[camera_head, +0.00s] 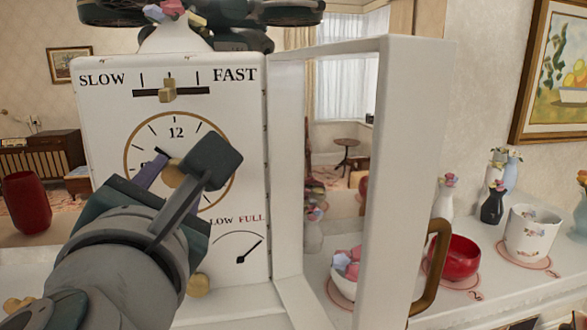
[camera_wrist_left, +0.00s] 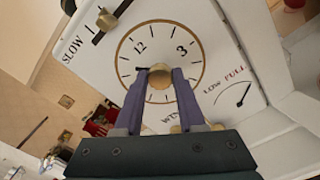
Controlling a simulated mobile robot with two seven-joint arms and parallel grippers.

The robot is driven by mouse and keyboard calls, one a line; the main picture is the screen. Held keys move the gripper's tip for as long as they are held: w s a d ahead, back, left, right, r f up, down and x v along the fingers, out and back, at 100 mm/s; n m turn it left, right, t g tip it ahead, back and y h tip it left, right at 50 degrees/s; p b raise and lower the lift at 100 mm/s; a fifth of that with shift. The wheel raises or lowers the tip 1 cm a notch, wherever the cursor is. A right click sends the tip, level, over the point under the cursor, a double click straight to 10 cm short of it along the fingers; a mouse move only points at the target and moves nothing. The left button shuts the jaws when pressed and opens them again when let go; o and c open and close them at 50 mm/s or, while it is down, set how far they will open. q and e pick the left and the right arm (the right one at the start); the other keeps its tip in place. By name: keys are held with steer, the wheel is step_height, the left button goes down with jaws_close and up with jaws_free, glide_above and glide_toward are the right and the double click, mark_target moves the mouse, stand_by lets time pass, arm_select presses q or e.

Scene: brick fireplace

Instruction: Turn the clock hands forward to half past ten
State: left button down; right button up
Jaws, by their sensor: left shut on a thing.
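The clock (camera_head: 95,165) is a white case with a gold-ringed dial and a "12" near its top; the dial (camera_wrist_left: 125,62) also shows in the left wrist view. My left gripper (camera_head: 180,172) is in front of the dial, its purple fingers (camera_wrist_left: 159,84) shut on the round brass knob (camera_wrist_left: 159,74) at the middle. A short dark hand (camera_wrist_left: 142,69) sticks out left of the knob in the wrist view, and up-left in the head view. The other hand is hidden or cannot be made out. My right gripper is not in view.
The clock's white-framed door (camera_head: 400,170) stands open at the right, with a brass handle (camera_head: 435,265). A slow-fast slider (camera_head: 168,90) is above the dial, a gauge (camera_head: 240,248) below right. A red bowl (camera_head: 453,257) and white pot (camera_head: 530,232) stand on the mantel.

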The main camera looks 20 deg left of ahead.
arm_select(q)
steer(key=c, duration=0.5)
jaws_free()
steer(key=shift+s+d+f+b, duration=0.1)
steer(key=shift+s+d+b, duration=0.1)
steer(key=shift+s+b, duration=0.1)
steer(key=b+v, duration=0.4)
steer(key=v, duration=0.5)
steer(key=shift+r, duration=0.25)
steer(key=shift+s, duration=0.1)
